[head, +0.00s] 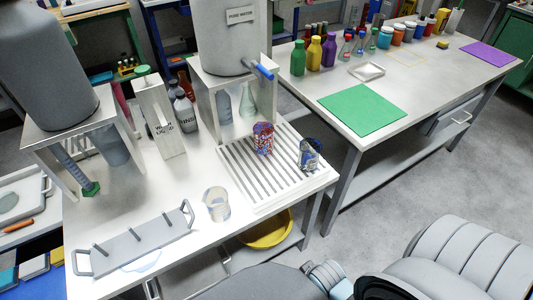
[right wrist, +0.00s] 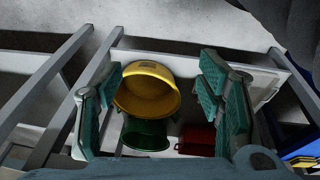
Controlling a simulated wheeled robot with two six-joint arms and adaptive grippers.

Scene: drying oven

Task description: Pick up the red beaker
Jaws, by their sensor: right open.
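A red-patterned, beaker-like vessel (head: 263,138) stands upright on the slatted drying rack (head: 232,167) in the head view. It is the only mostly red vessel on that bench, with some blue and white on it. A blue-and-dark patterned vessel (head: 309,155) stands on the same rack, to its right. My right gripper (right wrist: 161,72) is open in the right wrist view, with nothing between its fingers. It points down past the table frame, away from the red vessel. My left gripper is not in view.
A clear beaker (head: 216,204) and a grey handled tray (head: 135,243) stand on the near bench. A yellow basin (right wrist: 147,90), a green basin (right wrist: 145,134) and a red container (right wrist: 195,138) are below. Metal table legs flank my right gripper.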

